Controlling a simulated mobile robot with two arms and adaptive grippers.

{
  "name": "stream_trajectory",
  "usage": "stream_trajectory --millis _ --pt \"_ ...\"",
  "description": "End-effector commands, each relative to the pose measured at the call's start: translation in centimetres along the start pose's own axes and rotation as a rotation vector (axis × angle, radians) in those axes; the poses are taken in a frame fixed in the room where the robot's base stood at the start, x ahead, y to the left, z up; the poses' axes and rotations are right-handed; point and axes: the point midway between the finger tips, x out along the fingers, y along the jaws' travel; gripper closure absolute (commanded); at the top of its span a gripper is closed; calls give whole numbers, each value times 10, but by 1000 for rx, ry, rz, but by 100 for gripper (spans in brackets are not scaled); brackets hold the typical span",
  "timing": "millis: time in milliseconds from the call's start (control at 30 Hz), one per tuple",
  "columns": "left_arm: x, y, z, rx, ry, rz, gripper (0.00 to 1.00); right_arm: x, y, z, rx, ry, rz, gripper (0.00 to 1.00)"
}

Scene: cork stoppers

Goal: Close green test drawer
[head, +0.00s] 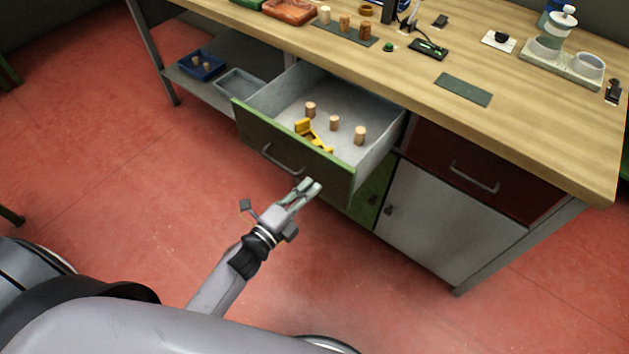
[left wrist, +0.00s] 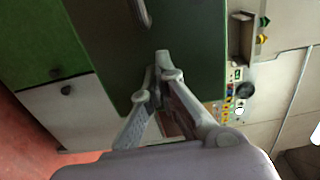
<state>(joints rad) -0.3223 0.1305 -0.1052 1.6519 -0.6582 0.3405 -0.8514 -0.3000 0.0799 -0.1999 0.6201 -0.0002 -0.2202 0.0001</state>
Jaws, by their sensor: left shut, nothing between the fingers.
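The green test drawer (head: 295,150) is pulled out from the bench, with a dark green front, a bright green top edge and a metal bar handle (head: 282,161). Several corks (head: 334,123) and a yellow tool (head: 308,130) lie inside it. My left gripper (head: 311,186) is shut and empty, in front of the drawer front, to the right of and below the handle. In the left wrist view, the closed fingertips (left wrist: 163,58) point at the green front (left wrist: 180,35), with part of the handle at the top. I cannot tell whether they touch it. My right gripper is not in view.
The wooden benchtop (head: 540,135) holds corks, trays and small devices. A red drawer (head: 480,170) with a handle is closed at the right, above a grey cabinet door (head: 440,220). A lower shelf at the left holds a blue bin (head: 201,66). The red floor in front is clear.

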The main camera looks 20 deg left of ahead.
Motion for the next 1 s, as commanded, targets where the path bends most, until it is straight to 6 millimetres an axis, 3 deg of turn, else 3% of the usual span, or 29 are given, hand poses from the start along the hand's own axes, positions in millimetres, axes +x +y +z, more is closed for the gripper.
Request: stream_trajectory --millis 200,767,1000 --pt "21 0 0 -2 0 -1 100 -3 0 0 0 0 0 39" --pt "28 0 0 -2 0 -1 100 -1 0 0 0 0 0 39" --pt "51 0 0 -2 1 -3 100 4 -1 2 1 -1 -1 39"
